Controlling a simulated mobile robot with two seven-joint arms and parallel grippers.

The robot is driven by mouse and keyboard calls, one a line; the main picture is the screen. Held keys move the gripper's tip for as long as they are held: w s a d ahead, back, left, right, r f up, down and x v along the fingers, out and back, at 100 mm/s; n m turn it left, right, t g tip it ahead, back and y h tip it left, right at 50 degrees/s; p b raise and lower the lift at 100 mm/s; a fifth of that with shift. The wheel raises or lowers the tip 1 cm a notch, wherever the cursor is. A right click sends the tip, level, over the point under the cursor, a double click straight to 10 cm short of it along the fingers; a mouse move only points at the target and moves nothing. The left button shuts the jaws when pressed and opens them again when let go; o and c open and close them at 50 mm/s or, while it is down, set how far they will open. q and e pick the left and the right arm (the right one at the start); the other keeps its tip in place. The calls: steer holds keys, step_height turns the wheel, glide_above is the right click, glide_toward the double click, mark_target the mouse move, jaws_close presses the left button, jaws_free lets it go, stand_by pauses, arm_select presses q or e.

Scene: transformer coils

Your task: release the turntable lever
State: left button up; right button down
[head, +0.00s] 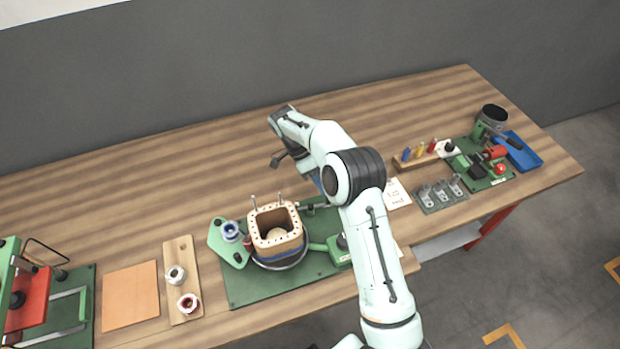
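The turntable (282,263) sits on a green base plate (240,292) at the table's front middle. It carries a square tan coil former (263,242) with a hollow centre and two upright pins. A thin dark rod (312,207) runs behind the former toward my arm; I cannot tell whether it is the lever. A green arm-like part with a dark knob (342,242) lies right of the former. My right gripper (277,160) is above the table behind the turntable, apart from it. Its fingers are small and partly hidden. My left gripper is out of view.
A wooden board with two spools (183,275) and an orange mat (130,295) lie left. A green-and-red press (35,295) stands far left. A tool block (420,155), metal fixtures (440,193) and a blue tray (523,150) are right. The back middle is clear.

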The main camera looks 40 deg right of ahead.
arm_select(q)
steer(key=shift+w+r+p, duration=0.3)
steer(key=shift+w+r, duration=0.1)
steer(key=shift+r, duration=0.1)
arm_select(e)
steer(key=shift+s+m+y, duration=0.45)
steer(key=shift+m+y, duration=0.15)
steer(key=shift+m, duration=0.4)
arm_select(q)
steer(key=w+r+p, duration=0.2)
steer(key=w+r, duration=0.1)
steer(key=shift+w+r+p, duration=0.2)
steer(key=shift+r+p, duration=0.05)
steer(key=shift+p, duration=0.05)
arm_select(e)
steer(key=v, duration=0.7)
steer(key=shift+w+r, duration=0.15)
steer(key=shift+w, duration=0.1)
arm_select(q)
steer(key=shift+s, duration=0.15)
arm_select(e)
steer(key=shift+s+d, duration=0.1)
steer(key=shift+s, duration=0.05)
